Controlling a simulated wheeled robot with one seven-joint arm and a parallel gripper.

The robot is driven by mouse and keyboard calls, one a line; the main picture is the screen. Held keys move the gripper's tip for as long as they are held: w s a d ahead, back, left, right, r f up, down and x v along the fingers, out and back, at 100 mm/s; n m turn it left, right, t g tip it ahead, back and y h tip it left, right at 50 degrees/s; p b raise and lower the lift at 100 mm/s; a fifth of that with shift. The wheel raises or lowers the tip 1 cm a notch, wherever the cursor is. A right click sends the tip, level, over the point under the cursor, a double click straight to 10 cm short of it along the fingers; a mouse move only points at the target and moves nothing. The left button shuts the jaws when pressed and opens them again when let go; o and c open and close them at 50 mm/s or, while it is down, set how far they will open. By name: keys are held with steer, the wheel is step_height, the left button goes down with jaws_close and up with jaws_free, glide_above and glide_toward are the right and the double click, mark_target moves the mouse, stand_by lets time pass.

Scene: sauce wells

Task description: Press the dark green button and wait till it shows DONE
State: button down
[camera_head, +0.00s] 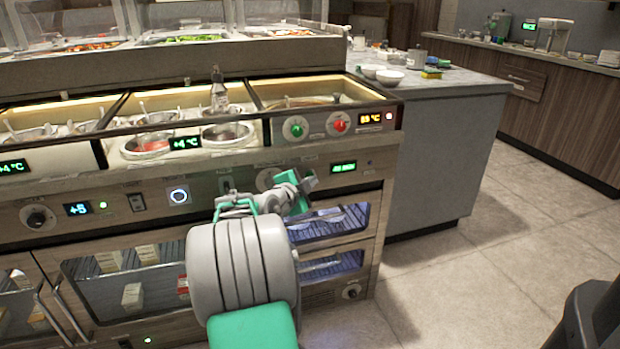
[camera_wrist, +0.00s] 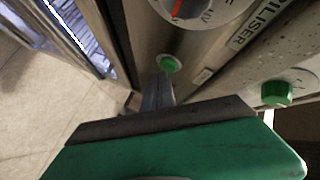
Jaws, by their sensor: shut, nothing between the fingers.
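The dark green button (camera_wrist: 168,63) is a small round button on the metal panel in the wrist view, beside a dial gauge with a red needle (camera_wrist: 190,8). In the head view my arm hides the button. My gripper (camera_wrist: 158,92) is shut and empty, with its fingertips just beside the button. I cannot tell whether they touch it. My gripper also shows in the head view (camera_head: 304,184), in front of the lower panel. A small green-lit display (camera_head: 343,167) is on that panel to the right of my gripper; its text is too small to read.
A larger green knob (camera_wrist: 277,93) is near the button; in the head view a green knob (camera_head: 297,129) and a red knob (camera_head: 339,123) are on the upper panel. Sauce wells (camera_head: 228,132) with a bottle (camera_head: 219,90) lie above left.

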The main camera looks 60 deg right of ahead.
steer(key=shift+w+d+b, duration=0.35)
stand_by(0.6)
steer(key=shift+s+a+b, duration=0.5)
steer(key=shift+s+a, duration=0.15)
steer(key=s+a+b, duration=0.2)
steer(key=s+a, duration=0.1)
steer(key=shift+s+a, duration=0.25)
stand_by(0.4)
steer(key=shift+r, duration=0.1)
stand_by(0.4)
